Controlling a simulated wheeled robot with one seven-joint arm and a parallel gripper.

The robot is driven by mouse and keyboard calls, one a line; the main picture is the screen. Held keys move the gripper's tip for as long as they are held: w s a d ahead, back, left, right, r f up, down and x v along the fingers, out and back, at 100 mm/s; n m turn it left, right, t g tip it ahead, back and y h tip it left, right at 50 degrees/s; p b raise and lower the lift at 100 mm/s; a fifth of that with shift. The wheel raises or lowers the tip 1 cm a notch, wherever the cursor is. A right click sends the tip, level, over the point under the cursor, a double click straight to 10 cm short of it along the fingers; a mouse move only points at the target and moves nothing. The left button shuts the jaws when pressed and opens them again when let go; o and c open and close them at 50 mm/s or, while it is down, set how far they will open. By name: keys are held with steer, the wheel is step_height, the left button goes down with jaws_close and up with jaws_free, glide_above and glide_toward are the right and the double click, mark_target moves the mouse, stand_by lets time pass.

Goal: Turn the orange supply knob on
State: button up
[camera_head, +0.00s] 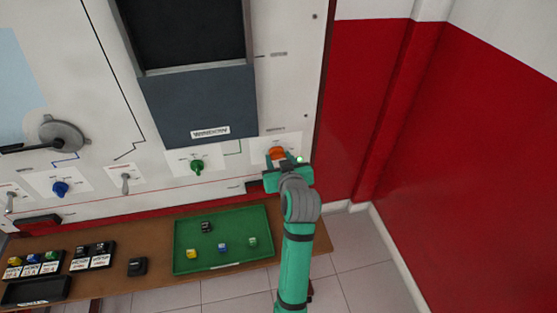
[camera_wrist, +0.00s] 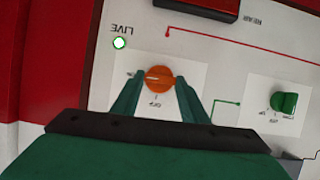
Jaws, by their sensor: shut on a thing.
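The orange supply knob (camera_head: 276,153) sits on a white label plate at the lower right of the panel. It also shows in the wrist view (camera_wrist: 160,79), where the panel appears upside down. My gripper (camera_head: 282,166) is at the knob, its two green fingers one on each side of it, shut on it. In the wrist view the knob's pale line lies nearly level, pointing away from the OFF mark below it.
A green knob (camera_head: 197,166), a toggle switch (camera_head: 125,184) and a blue knob (camera_head: 61,188) are left along the panel. A window unit (camera_head: 203,105) is above. A green tray (camera_head: 190,262) with several small cubes lies on the shelf below. Red wall stands at right.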

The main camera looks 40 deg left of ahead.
steer(key=shift+f+g, duration=0.1)
steer(key=shift+g, duration=0.2)
stand_by(0.4)
steer(key=o, duration=1.1)
steer(key=v, duration=1)
steer(key=shift+s+d, duration=0.3)
